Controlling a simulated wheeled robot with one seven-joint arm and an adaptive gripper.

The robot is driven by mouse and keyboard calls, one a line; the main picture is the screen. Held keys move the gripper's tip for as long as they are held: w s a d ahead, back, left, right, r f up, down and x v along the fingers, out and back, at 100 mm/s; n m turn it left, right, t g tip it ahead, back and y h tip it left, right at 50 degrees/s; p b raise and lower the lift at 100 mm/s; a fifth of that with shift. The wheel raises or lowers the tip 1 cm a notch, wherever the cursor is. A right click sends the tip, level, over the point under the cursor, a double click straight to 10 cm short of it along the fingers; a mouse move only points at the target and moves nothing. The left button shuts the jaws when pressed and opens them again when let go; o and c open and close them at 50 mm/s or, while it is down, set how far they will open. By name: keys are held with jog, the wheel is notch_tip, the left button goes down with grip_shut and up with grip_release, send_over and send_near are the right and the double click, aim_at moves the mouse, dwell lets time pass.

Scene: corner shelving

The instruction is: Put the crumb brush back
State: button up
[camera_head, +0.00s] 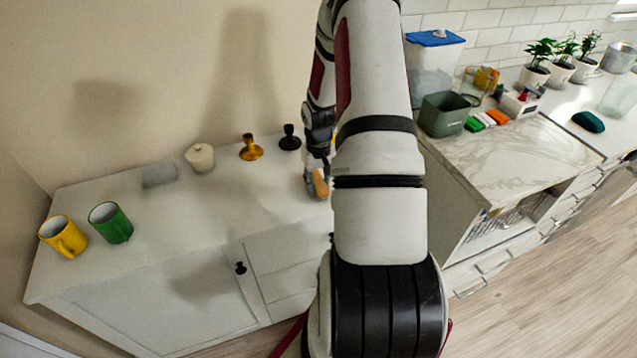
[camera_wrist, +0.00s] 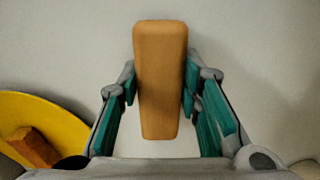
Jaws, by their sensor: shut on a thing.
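The crumb brush, seen as a tan-brown block (camera_wrist: 160,80), stands between the teal-padded fingers of my gripper (camera_wrist: 160,100) in the wrist view. My gripper is shut on it, with a finger at each side. In the head view my gripper (camera_head: 318,178) is over the right part of the white cabinet top (camera_head: 240,208), with the tan block (camera_head: 320,184) at its tip. My arm hides part of this area. I see no bristles. I cannot tell whether the block touches the cabinet top.
A yellow round thing (camera_wrist: 45,125) with a brown block (camera_wrist: 34,147) lies left of my gripper. The cabinet holds a yellow mug (camera_head: 64,236), green mug (camera_head: 110,222), grey block (camera_head: 159,174), lidded pot (camera_head: 200,157), amber holder (camera_head: 250,149) and black holder (camera_head: 290,138). Its front middle is clear.

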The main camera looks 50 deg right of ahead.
aim_at(318, 182)
jog(key=shift+f, duration=0.15)
jog(key=o, duration=1.2)
notch_tip(318, 182, up, 13)
jog(key=w+a+r+n+t+h, duration=0.2)
jog(key=a+r+n, duration=0.1)
jog(key=a+r, duration=1.45)
jog(key=s+a+r+n+t+y, duration=0.1)
jog(key=s+a+r, duration=0.3)
jog(key=s+a, duration=0.2)
jog(key=s+a+r+n+t+y, duration=0.1)
jog(key=s+a+r, duration=0.4)
jog(key=a, duration=0.5)
jog(key=shift+s+n+t+b, duration=0.3)
jog(key=shift+s+n+t, duration=0.4)
jog(key=shift+s, duration=0.2)
